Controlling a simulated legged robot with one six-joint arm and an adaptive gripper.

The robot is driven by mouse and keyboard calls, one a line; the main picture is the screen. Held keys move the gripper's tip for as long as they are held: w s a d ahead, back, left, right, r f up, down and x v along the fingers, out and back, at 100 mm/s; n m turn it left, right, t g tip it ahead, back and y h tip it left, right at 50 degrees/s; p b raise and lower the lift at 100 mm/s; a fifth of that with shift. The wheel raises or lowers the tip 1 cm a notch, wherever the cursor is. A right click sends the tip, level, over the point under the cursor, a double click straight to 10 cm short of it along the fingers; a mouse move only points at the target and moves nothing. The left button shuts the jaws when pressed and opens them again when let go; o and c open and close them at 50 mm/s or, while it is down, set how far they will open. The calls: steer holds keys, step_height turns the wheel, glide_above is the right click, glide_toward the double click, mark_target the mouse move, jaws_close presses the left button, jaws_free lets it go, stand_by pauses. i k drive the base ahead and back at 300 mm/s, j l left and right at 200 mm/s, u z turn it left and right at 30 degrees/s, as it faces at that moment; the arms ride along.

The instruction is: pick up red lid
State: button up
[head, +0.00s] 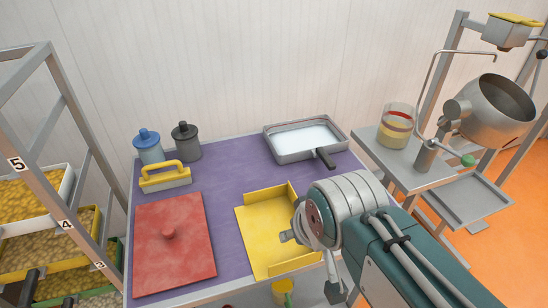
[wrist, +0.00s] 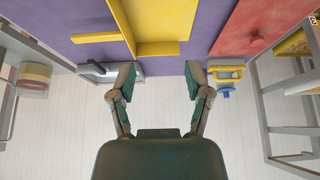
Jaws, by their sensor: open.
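The red lid (head: 185,255) is a flat red square panel with a small round knob in its middle. It lies on the left front of the purple table top (head: 225,170). In the wrist view the red lid (wrist: 275,25) shows at the upper right, cut off by the frame edge. My gripper (wrist: 162,82) is open and empty, with its two fingers spread apart. In the head view my arm is over the yellow tray, right of the lid, and hides part of that tray. The gripper does not touch the lid.
A yellow tray (head: 262,240) with raised edges lies right of the lid. A yellow-handled brush (head: 165,178), a blue jar (head: 148,148) and a grey jar (head: 186,142) stand behind the lid. A metal pan (head: 300,140) is at the back. A shelf rack stands at left.

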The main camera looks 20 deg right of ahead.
mark_target(172, 248)
steer(key=k+j, duration=0.1)
steer(key=j, duration=0.65)
steer(key=k+j, duration=0.15)
steer(key=j, duration=1.15)
steer(key=i+z, duration=0.05)
steer(key=i, duration=0.05)
